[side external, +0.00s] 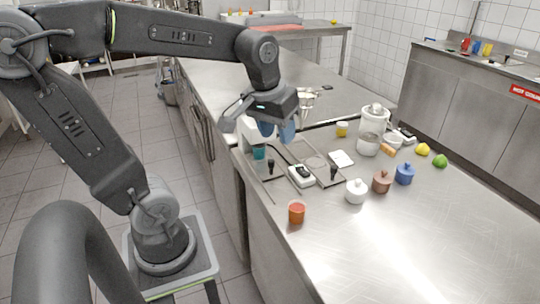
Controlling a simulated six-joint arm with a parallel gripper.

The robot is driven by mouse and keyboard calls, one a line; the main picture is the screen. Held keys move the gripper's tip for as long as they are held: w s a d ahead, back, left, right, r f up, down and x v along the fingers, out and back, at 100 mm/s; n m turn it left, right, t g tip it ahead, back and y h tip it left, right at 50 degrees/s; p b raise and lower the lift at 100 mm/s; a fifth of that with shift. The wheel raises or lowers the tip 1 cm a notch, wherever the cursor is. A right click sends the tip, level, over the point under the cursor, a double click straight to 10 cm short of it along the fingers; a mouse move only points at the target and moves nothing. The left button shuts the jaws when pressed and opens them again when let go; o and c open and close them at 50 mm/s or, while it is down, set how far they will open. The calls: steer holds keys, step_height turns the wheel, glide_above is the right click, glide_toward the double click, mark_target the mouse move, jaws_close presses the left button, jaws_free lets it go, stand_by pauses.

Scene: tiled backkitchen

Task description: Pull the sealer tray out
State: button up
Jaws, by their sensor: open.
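My gripper (277,131) hangs over the far left part of the steel counter, its blue fingertips apart and nothing visible between them. Below and around it is a low flat metal assembly that looks like the sealer tray (293,153), with a round opening (315,162). Black upright knobs stand near its front, one at the left (270,166) and one at the right (333,171). A white body (249,131), perhaps the sealer, is partly hidden behind my gripper. I cannot tell how far the tray is out. The fingertips look above the tray, apart from the knobs.
A white device with a dark top (301,177) sits between the knobs. A teal cup (259,152) is at the left. An orange cup (296,213), white (356,191), brown (381,181) and blue (404,174) lidded pots and a white jug (371,130) stand nearby. The front right counter is clear.

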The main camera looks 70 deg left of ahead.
mark_target(272, 161)
steer(key=shift+o, duration=0.3)
steer(key=w+a+f+n+g, duration=0.1)
steer(key=w+a+n, duration=0.1)
steer(key=a, duration=0.4)
steer(key=w+a+f+n+g, duration=0.2)
steer(key=w+a+n, duration=0.1)
steer(key=a, duration=0.3)
steer(key=shift+n+h, duration=0.3)
steer(key=shift+n, duration=0.6)
steer(key=f, duration=1.4)
steer(key=shift+s+a, duration=0.2)
steer(key=shift+a, duration=0.2)
jaws_close()
